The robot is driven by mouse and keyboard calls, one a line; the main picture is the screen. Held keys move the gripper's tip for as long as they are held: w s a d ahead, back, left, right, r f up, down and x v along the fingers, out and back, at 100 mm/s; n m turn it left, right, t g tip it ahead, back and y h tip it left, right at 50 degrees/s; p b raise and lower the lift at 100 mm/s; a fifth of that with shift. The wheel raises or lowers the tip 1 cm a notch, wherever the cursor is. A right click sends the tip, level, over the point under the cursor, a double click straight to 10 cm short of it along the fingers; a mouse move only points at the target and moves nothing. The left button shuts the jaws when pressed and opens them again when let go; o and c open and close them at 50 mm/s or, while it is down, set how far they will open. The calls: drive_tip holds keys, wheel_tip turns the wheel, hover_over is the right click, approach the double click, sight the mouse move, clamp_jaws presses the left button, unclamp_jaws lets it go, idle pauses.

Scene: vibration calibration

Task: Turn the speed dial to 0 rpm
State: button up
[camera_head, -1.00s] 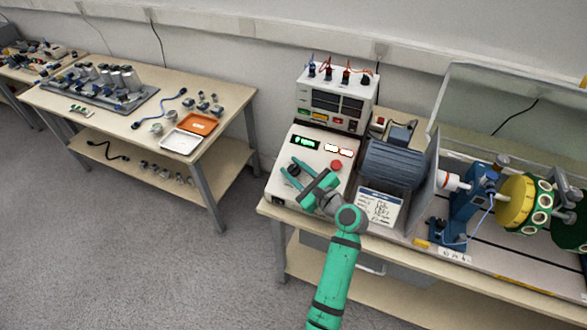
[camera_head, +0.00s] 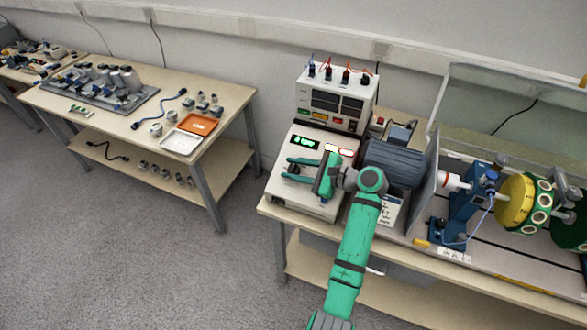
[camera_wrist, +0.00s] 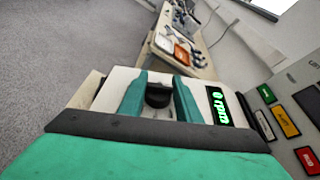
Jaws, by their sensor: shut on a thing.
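The speed dial is a black knob (camera_head: 294,170) on the sloped front of the white control box (camera_head: 284,188). My gripper (camera_head: 292,169) reaches in from the right with its two teal fingers on either side of the knob, shut on it. The wrist view shows the dark dial (camera_wrist: 158,95) between the fingers (camera_wrist: 158,98). The green display (camera_wrist: 216,106) reads "0 rpm" in the wrist view; the display also shows lit in the head view (camera_head: 305,142). The dial's pointer mark cannot be made out.
A meter unit (camera_head: 337,100) with cables stands behind the box. A blue motor (camera_head: 393,163) and a yellow disc (camera_head: 515,200) are to the right. Green, yellow and red buttons (camera_wrist: 283,120) lie right of the display. The left table (camera_head: 150,100) holds parts and trays.

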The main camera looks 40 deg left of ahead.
drive_tip(key=shift+f, duration=0.1)
drive_tip(key=o, duration=1.1)
drive_tip(key=shift+d, duration=0.1)
drive_tip(key=shift+c, duration=0.2)
drive_tip(key=shift+r, duration=0.4)
wheel_tip(320, 180, up, 2)
drive_tip(key=shift+r, duration=0.1)
drive_tip(key=s+d+r, duration=0.7)
drive_tip(key=s+r, duration=0.3)
drive_tip(key=s, duration=0.2)
drive_tip(key=shift+d, duration=0.1)
